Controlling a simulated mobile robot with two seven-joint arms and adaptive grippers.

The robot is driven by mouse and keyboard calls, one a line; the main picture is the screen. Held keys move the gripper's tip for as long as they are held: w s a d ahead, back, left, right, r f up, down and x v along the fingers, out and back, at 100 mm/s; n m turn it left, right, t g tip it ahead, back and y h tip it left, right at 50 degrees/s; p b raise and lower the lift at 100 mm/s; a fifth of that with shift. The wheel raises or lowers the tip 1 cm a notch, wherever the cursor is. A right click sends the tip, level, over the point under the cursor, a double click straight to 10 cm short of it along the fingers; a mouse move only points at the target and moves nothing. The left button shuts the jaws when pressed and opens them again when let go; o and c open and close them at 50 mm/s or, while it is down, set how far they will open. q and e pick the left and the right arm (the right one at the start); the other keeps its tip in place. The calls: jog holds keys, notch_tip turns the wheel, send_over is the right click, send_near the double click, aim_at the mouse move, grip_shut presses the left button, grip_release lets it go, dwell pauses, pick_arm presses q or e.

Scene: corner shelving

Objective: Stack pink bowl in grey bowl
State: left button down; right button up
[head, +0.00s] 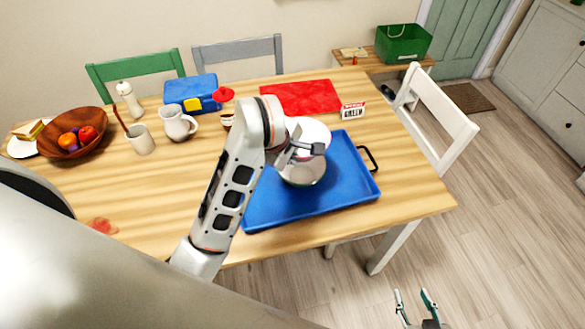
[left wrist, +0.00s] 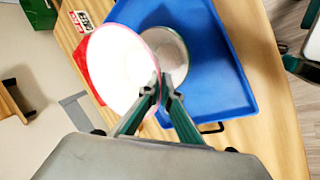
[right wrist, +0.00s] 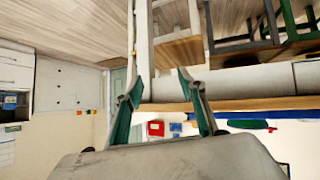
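The pink bowl, white inside with a pink rim (left wrist: 118,70), is in my left gripper (left wrist: 163,86), whose fingers are closed together at its rim. In the head view the pink bowl (head: 312,128) looks pale and is partly hidden by my left gripper (head: 308,149). The grey bowl (head: 303,173) stands on the blue tray (head: 268,213). In the left wrist view the pink bowl overlaps part of the grey bowl (left wrist: 173,52); I cannot tell whether they touch. My right gripper (head: 418,308) is open and empty, away from the table; its fingers are apart in the right wrist view (right wrist: 160,90).
The blue tray has a black handle (head: 370,158) at right. Behind it are a red mat (head: 305,97) and a small sign block (head: 352,110). A white jug (head: 178,123), cup (head: 140,140) and wooden fruit bowl (head: 88,120) stand left. A white chair (head: 440,110) is at right.

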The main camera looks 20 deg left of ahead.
pick_arm(q)
notch_tip(320, 180, down, 4)
jog(key=shift+d+r+b, duration=0.1)
jog(key=shift+r+b, duration=0.05)
jog(key=shift+b, duration=0.45)
jog(key=shift+f, duration=0.2)
pick_arm(e)
jog(key=shift+w+a+r+y, duration=0.3)
jog(key=shift+w+a+r, duration=0.25)
jog(key=shift+a, duration=0.25)
jog(key=shift+f, duration=0.1)
pick_arm(q)
jog(key=shift+f+b, duration=0.4)
jog(key=shift+f, duration=0.2)
jog(key=c, duration=2.3)
grip_release()
pick_arm(e)
jog(key=shift+s+d+f, duration=0.15)
jog(key=shift+f, duration=0.4)
